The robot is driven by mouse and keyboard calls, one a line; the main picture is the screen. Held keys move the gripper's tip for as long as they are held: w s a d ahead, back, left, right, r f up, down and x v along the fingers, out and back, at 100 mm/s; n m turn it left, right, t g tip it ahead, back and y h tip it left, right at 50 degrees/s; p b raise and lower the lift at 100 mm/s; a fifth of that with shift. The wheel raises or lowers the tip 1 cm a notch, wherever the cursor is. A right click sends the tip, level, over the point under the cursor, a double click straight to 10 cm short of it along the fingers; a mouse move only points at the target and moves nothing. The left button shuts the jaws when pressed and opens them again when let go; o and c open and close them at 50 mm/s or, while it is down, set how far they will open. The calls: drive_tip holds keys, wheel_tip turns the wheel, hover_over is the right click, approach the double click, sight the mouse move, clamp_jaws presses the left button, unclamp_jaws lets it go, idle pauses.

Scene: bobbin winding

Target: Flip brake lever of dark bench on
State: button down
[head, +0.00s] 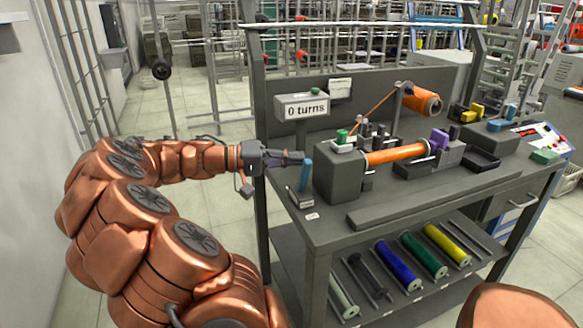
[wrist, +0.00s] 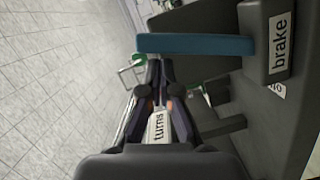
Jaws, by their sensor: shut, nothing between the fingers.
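The dark bench (head: 335,234) stands in the middle of the head view. Its blue brake lever (head: 305,175) stands nearly upright from a small dark base (head: 300,199) at the bench's front left corner. In the wrist view the lever (wrist: 195,44) is a teal bar running left from a dark block labelled "brake" (wrist: 275,40). A small white tag (wrist: 277,90) beside the block is partly hidden. My gripper (head: 301,157) is shut and empty, close by the lever's upper end. In the wrist view its fingertips (wrist: 155,66) are near the lever; I cannot tell whether they touch.
A "0 turns" display (head: 303,107) stands behind the gripper. A grey motor housing (head: 338,177) with an orange bobbin (head: 397,154) is right of the lever. An orange spool (head: 422,101) sits above. Several coloured spools lie on the lower shelf (head: 325,262).

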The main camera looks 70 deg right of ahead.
drive_tip(key=shift+s+a+m+b, duration=0.3)
drive_tip(key=shift+a+m+b, duration=0.05)
drive_tip(key=shift+m+b, duration=0.2)
idle(0.4)
drive_tip(key=w+a+r+p, duration=0.2)
drive_tip(key=w+p, duration=0.1)
drive_tip(key=w, duration=0.8)
drive_tip(key=shift+w+r, duration=0.15)
drive_tip(key=shift+w, duration=0.05)
idle(0.4)
